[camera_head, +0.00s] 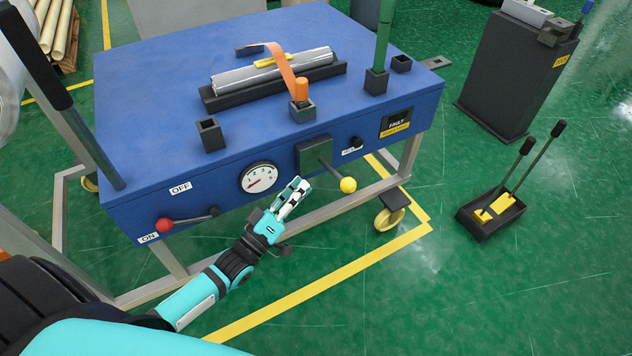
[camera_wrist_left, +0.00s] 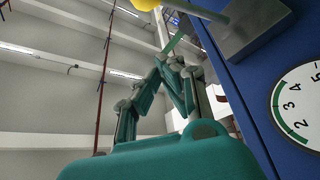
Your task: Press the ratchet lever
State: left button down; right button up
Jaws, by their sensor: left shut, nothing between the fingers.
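The ratchet lever, a grey rod with a yellow ball knob (camera_head: 348,185), sticks out from a dark block (camera_head: 314,154) on the front of the blue cart (camera_head: 150,95). In the left wrist view the yellow knob (camera_wrist_left: 146,4) shows at the top edge, partly cut off. My left gripper (camera_head: 302,184) is shut and empty in front of the cart's front face, left of the knob and apart from it. Its fingers (camera_wrist_left: 172,62) also show below the knob in the left wrist view. My right gripper is out of view.
A dial gauge (camera_head: 259,178) sits left of the block, its needle near 1. A red-knobbed lever (camera_head: 164,225) is at the lower left, by the ON label. An orange strap (camera_head: 283,70) crosses a wrapped roll (camera_head: 240,76) on top. Open green floor lies in front.

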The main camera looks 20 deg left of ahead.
pick_arm(q)
notch_tip(320, 180, up, 3)
send_over(330, 169)
jog(key=s, duration=0.4)
jog(key=shift+s+d+f+b, duration=0.3)
jog(key=shift+d+f, duration=0.35)
jog(key=shift+f, duration=0.1)
jog(key=shift+s+d+f+b, duration=0.25)
jog(key=shift+d+f, duration=0.35)
jog(key=shift+f, duration=0.1)
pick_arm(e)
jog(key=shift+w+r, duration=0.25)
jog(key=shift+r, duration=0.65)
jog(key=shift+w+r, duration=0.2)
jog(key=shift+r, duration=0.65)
pick_arm(q)
jog(key=shift+f, duration=0.15)
